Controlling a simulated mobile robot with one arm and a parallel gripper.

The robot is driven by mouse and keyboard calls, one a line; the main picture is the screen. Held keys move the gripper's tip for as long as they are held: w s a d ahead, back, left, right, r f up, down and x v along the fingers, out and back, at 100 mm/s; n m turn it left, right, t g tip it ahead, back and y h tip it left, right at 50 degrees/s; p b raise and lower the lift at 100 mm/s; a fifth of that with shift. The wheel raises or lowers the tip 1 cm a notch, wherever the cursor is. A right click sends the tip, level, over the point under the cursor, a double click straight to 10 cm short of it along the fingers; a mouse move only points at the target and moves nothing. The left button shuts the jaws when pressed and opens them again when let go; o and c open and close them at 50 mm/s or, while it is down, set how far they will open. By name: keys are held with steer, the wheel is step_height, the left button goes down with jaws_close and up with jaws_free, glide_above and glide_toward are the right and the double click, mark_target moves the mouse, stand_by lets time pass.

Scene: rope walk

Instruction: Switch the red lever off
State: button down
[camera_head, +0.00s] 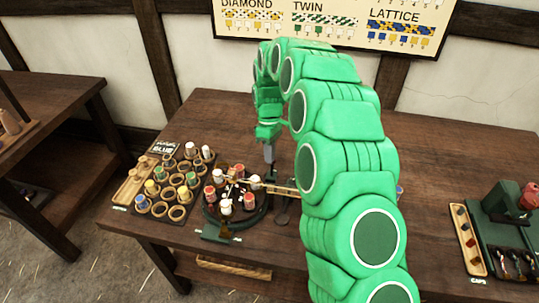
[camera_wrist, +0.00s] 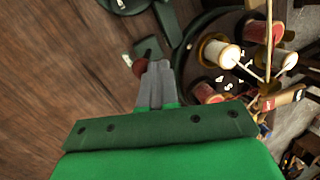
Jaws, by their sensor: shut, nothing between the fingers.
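In the wrist view a red knob (camera_wrist: 140,67) on a short dark arm reaches out from a small green base beside the round braiding stand. I take it to be the red lever. My gripper (camera_wrist: 157,68) is shut and empty, with its fingertips just right of the knob. I cannot tell whether they touch it. In the head view my gripper (camera_head: 269,154) points down over the table just behind the round braiding stand (camera_head: 209,218). The lever cannot be made out in that view.
Several bobbins stand on the braiding stand, with thin rods crossing to its right. A bobbin rack (camera_head: 185,212) stands left of it. A green machine (camera_head: 503,202) and a caps tray (camera_head: 468,240) are at the right. The table (camera_head: 205,110) is bare at the back left.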

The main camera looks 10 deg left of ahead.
stand_by(0.4)
steer(key=v, duration=1)
steer(key=shift+s, duration=0.2)
steer(key=shift+r, duration=0.1)
steer(key=s+d+r+m, duration=0.4)
steer(key=s+d+r, duration=0.2)
steer(key=s+d, duration=0.3)
steer(key=s+d+r+m, duration=0.3)
steer(key=s+d+r, duration=0.3)
steer(key=s+d, duration=0.4)
steer(key=s+d+f+m, duration=0.1)
steer(key=s+d+m, duration=0.1)
steer(key=s, duration=0.6)
steer(key=s+d+f+m+t, duration=0.1)
steer(key=s+d+m, duration=0.2)
steer(key=s+d, duration=0.2)
steer(key=s+d+f+m, duration=0.1)
steer(key=s+d+m, duration=0.2)
steer(key=s, duration=0.8)
steer(key=shift+d+f+y, duration=0.2)
steer(key=shift+d+y, duration=0.2)
steer(key=shift+d, duration=0.1)
